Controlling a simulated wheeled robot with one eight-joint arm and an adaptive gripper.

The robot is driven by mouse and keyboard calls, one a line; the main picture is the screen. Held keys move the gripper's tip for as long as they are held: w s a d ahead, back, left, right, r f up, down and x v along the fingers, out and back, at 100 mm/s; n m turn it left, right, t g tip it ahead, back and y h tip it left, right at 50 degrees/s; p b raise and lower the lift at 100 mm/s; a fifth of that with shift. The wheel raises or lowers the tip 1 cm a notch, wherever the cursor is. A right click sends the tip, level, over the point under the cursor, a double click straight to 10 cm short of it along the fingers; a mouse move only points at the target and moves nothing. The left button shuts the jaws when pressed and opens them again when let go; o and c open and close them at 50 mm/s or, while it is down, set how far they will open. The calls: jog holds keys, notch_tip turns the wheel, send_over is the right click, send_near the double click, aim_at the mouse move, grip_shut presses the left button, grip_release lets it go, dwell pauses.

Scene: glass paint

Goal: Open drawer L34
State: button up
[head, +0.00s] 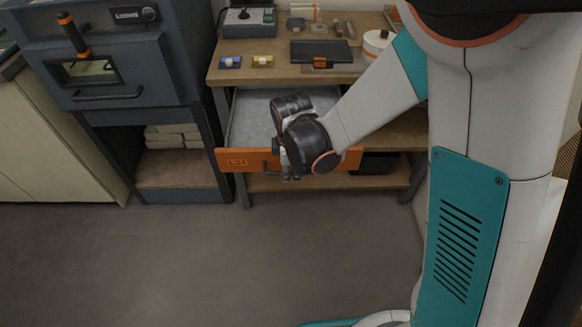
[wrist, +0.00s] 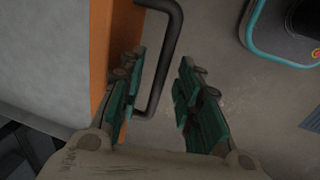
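The drawer with the orange front (head: 238,160) sits under the wooden workbench in the head view and is pulled out, its pale grey inside showing. A small label is on its front at the left; the writing is too small to read surely. In the wrist view the orange front (wrist: 101,45) and its dark bar handle (wrist: 169,55) show. My gripper (wrist: 162,57) is open, with the handle bar between its two green-padded fingers in the picture. I cannot tell whether either finger touches it. In the head view my gripper (head: 290,172) is at the drawer front, partly hiding the handle.
The workbench top (head: 270,72) holds tools, small blue and yellow items and a white round container. A dark blue furnace-like cabinet (head: 150,75) stands at the left of the drawer. A lower shelf (head: 300,183) runs beneath. The grey floor (head: 250,260) in front is clear.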

notch_tip(320, 180, up, 7)
jog(key=s, duration=0.1)
jog(key=shift+s+r, duration=0.15)
jog(key=shift+s, duration=0.05)
dwell(0.6)
